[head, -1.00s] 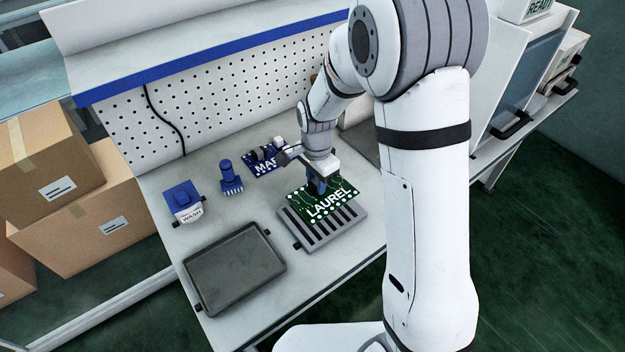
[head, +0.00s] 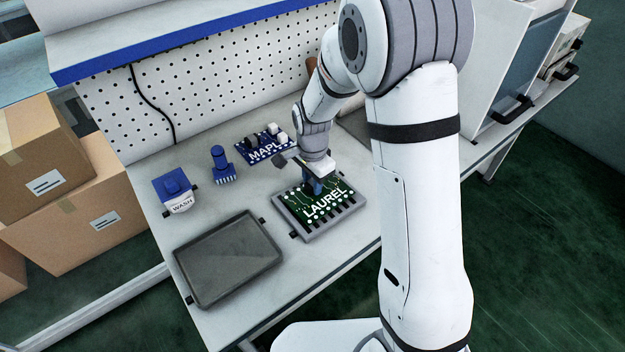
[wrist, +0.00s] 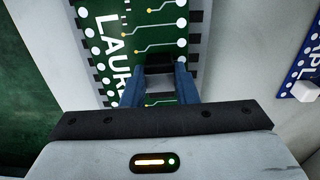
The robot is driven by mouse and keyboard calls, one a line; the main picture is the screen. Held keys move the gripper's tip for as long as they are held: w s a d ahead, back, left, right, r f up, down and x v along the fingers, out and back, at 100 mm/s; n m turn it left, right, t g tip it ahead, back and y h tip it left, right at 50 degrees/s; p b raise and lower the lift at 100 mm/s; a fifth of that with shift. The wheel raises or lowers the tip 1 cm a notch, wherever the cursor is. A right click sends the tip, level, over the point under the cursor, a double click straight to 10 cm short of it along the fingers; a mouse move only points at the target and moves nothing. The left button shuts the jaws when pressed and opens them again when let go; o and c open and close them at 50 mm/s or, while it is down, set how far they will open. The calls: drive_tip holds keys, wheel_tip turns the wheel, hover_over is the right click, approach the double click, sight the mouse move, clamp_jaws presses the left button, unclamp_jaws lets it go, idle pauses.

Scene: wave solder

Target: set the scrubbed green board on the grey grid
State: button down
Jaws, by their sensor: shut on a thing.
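The green board (head: 328,208), marked LAUREL, lies flat over the grey grid (head: 297,236) in the head view. The grid's rim and slots show around its edges. My gripper (head: 314,186) stands over the board's far side, its blue fingers shut on it. In the wrist view the gripper (wrist: 162,88) has a finger on either side of a dark part on the board (wrist: 140,30). The grid (wrist: 197,45) shows beside the board there. The board looks level and at or very near the grid; I cannot tell whether it touches.
A blue board marked MAPL (head: 264,149) lies behind the grid. A dark grey tray (head: 228,258) lies at the front left. A pegboard (head: 210,85) backs the bench.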

drive_tip(key=shift+f+b, duration=0.4)
drive_tip(key=shift+f, duration=0.05)
idle(0.4)
drive_tip(key=c, duration=1.1)
unclamp_jaws()
drive_tip(key=shift+o, duration=0.2)
drive_tip(key=shift+r, duration=3.9)
